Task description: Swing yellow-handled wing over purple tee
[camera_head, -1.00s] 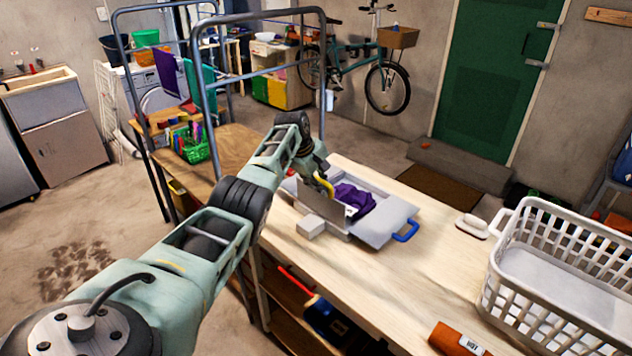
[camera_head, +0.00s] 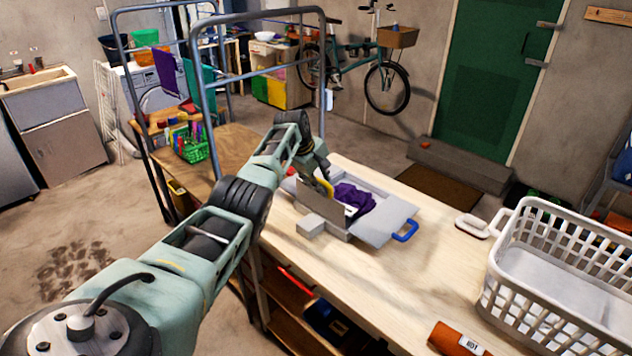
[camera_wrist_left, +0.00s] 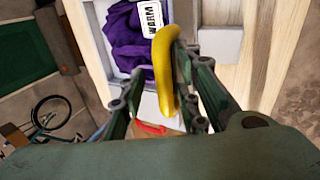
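The folding board lies on the pale wooden table, with the purple tee (camera_head: 356,197) bunched on its middle; it also shows in the left wrist view (camera_wrist_left: 127,38), beside a white "WARM" label (camera_wrist_left: 150,17). The yellow-handled wing (camera_head: 322,203) stands raised at the tee's left side. Its yellow handle (camera_head: 325,187) lies between the fingers of my left gripper (camera_head: 320,177). The blue-handled wing (camera_head: 384,225) lies flat at the right. My right gripper is out of view.
A small grey-white block (camera_head: 311,226) sits in front of the raised wing.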

